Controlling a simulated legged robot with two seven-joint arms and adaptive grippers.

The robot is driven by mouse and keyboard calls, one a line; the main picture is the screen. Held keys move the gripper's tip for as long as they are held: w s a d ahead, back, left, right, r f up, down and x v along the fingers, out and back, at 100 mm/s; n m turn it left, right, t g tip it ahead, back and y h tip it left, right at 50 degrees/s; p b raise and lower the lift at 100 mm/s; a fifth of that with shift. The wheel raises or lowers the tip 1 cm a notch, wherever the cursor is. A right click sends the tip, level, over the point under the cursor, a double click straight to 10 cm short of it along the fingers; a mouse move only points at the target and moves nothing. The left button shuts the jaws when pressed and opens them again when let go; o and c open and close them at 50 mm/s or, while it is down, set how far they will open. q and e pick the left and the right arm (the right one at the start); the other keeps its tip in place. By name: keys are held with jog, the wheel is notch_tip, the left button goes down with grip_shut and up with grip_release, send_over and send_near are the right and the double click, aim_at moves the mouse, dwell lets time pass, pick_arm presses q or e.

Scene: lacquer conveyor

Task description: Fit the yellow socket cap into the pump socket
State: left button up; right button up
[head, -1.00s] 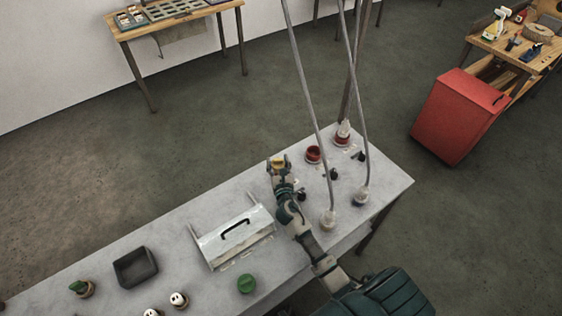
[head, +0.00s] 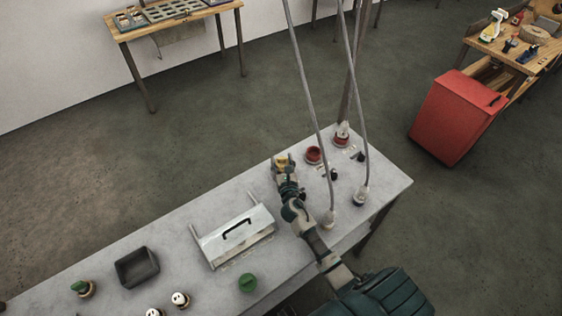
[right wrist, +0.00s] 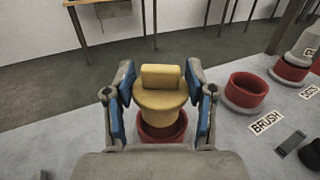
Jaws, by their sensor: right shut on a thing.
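The yellow socket cap (right wrist: 160,98) is upright between the blue-padded fingers of my right gripper (right wrist: 160,118). It has a block-like top and a wider round body. In the head view the cap (head: 282,160) and right gripper (head: 283,166) are at the table's far edge. A red ring socket (right wrist: 163,136) is directly below the cap in the right wrist view. The cap's lower end overlaps its opening; I cannot tell how deep it sits. The socket's own label is hidden. My right gripper is shut on the cap. My left gripper is not in view.
A red socket (right wrist: 246,91) beside a BRUSH label (right wrist: 266,122) stands to the right, with another filled red socket (head: 342,138) beyond. Two hanging hoses (head: 309,105) come down near my right arm. A white box with a black handle (head: 237,236) and a dark tray (head: 137,267) lie left.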

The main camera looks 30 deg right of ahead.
jog(key=shift+d+f, duration=0.25)
jog(key=shift+d, duration=0.75)
jog(key=shift+a+f, duration=0.2)
jog(key=shift+a, duration=0.35)
pick_arm(q)
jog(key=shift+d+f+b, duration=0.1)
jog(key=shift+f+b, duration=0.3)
jog(key=shift+b, duration=0.05)
pick_arm(e)
jog(key=shift+f, duration=0.2)
jog(key=shift+f, duration=0.15)
jog(key=shift+d, duration=0.25)
jog(key=shift+r+p, duration=0.3)
jog(key=shift+p, duration=0.2)
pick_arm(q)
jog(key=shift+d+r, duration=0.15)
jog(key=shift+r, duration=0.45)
pick_arm(e)
jog(key=shift+r, duration=0.15)
jog(key=shift+a, duration=0.1)
pick_arm(q)
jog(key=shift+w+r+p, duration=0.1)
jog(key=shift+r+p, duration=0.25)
jog(key=shift+p, duration=0.05)
pick_arm(e)
jog(key=shift+a+r, duration=0.35)
jog(key=shift+a, duration=0.15)
